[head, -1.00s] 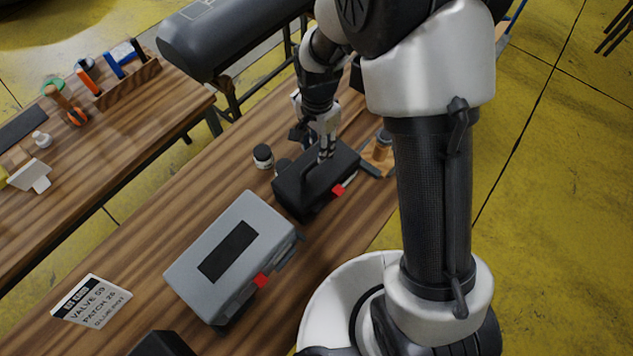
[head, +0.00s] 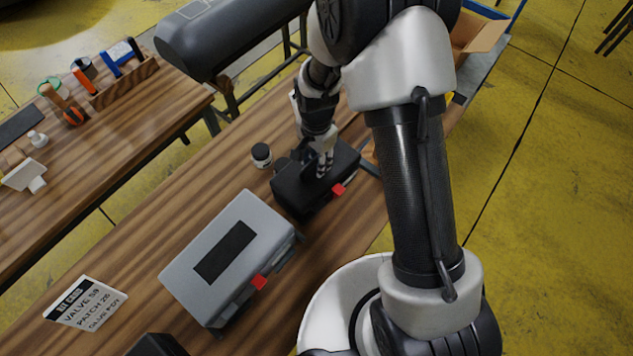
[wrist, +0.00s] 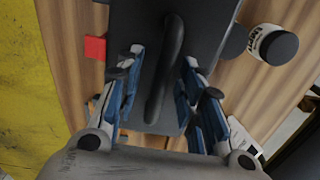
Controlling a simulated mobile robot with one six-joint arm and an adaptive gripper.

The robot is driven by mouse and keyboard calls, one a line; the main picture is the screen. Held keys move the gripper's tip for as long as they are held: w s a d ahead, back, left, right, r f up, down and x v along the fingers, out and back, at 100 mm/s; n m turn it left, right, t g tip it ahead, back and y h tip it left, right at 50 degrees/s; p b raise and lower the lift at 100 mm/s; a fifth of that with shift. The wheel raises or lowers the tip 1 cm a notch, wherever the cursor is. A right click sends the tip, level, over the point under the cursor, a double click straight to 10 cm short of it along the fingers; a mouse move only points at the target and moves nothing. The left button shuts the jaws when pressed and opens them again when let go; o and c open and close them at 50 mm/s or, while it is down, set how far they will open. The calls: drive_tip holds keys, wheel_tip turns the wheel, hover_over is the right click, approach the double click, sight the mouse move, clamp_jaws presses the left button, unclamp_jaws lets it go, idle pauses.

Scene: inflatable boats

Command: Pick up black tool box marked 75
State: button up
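A black tool box (head: 292,195) with a raised handle and a red latch lies on the wooden bench, just beyond a grey case. No 75 can be read on it. My gripper (head: 323,168) is down over its lid. In the wrist view the black box (wrist: 208,22) fills the upper middle, and its dark handle (wrist: 172,70) runs between the two blue-padded fingers of my gripper (wrist: 163,72). The fingers are apart, one on each side of the handle, with gaps visible. The handle is mostly hidden in the head view.
A grey case (head: 208,285) with a dark panel and red latch is close in front. A small dark jar (head: 261,155) stands left of the box; a labelled jar (wrist: 273,44) shows in the wrist view. A printed card (head: 86,303) lies front left. A second bench (head: 150,115) is at left.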

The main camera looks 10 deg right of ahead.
drive_tip(key=shift+f, duration=0.25)
drive_tip(key=shift+c, duration=0.6)
clamp_jaws()
idle(0.5)
